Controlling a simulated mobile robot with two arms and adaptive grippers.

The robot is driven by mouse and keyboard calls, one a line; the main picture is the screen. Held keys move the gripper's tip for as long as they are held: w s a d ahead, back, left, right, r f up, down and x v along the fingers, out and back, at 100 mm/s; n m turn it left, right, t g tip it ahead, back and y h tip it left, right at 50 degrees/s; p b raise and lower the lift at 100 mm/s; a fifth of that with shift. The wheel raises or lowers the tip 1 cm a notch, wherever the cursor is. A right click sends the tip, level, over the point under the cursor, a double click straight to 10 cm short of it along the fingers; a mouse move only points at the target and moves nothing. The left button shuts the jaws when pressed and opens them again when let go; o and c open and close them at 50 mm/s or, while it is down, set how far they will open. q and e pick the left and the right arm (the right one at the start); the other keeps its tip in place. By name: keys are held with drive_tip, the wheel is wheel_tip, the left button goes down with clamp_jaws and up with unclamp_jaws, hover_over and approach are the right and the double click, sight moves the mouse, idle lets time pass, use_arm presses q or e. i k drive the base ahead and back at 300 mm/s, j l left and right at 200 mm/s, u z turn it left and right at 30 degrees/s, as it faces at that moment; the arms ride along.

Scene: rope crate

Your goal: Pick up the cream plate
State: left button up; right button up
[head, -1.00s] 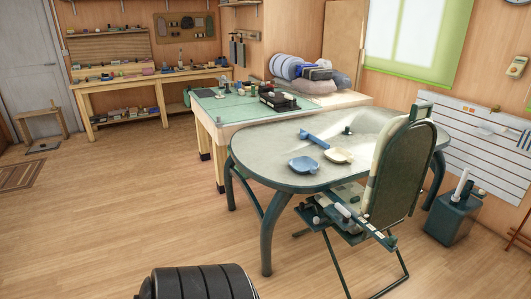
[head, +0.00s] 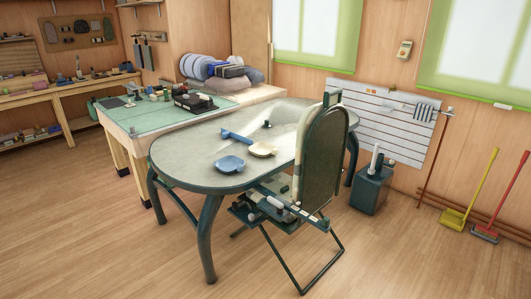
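The cream plate (head: 263,149) lies on the oval grey table (head: 190,158), near the table's middle and close to the chair back. A blue plate (head: 229,164) lies just to its left and nearer to me. A blue elongated object (head: 236,136) lies behind the two plates. Neither of my grippers is in the head view.
A folding chair (head: 327,150) stands at the table's near right side, with several items on its seat. A workbench (head: 150,118) with a green mat adjoins the table behind. A dark bin (head: 371,190) stands at the right. The floor (head: 100,235) at front left is clear.

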sight(260, 148)
drive_tip(key=i+j, duration=0.1)
drive_tip(key=i, duration=0.35)
drive_tip(key=i+j+z, duration=0.1)
drive_tip(key=i, duration=0.3)
drive_tip(key=i+j+z, duration=0.1)
drive_tip(key=i, duration=0.35)
